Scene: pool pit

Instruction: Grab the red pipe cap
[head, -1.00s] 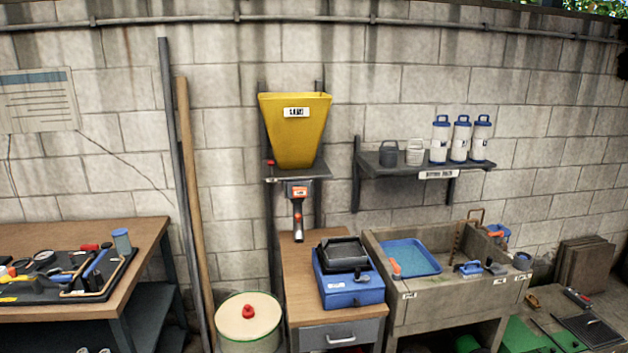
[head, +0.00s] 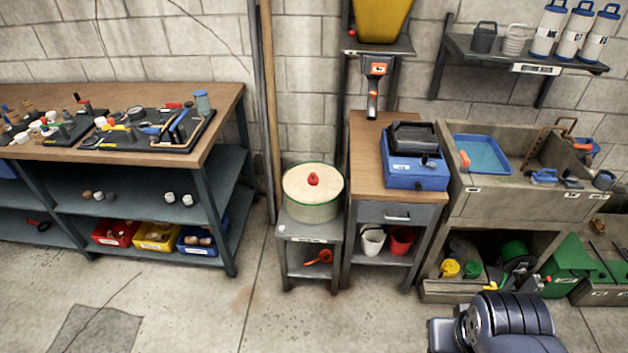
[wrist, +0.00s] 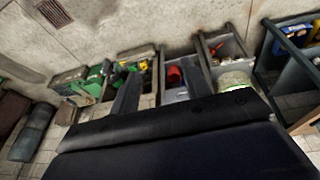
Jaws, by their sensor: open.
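I cannot tell for sure which red piece is the pipe cap. A small red piece (head: 173,105) lies at the back of the black tool tray (head: 150,142) on the wooden workbench at the left. A red knob-like piece (head: 313,179) sits on the middle of a round drum's pale lid (head: 296,184). Another tiny red piece (head: 352,33) is on the hopper's shelf. My gripper (wrist: 163,92) shows in the wrist view with its two dark fingers spread, open and empty, well away from the benches. The head view does not show it.
The drum stands on a small grey stand (head: 309,236) beside a drawer cabinet (head: 397,215) with a blue box (head: 416,172) on top. A concrete sink (head: 520,205) is at the right. Red, yellow and blue bins sit under the workbench. The floor in front is clear.

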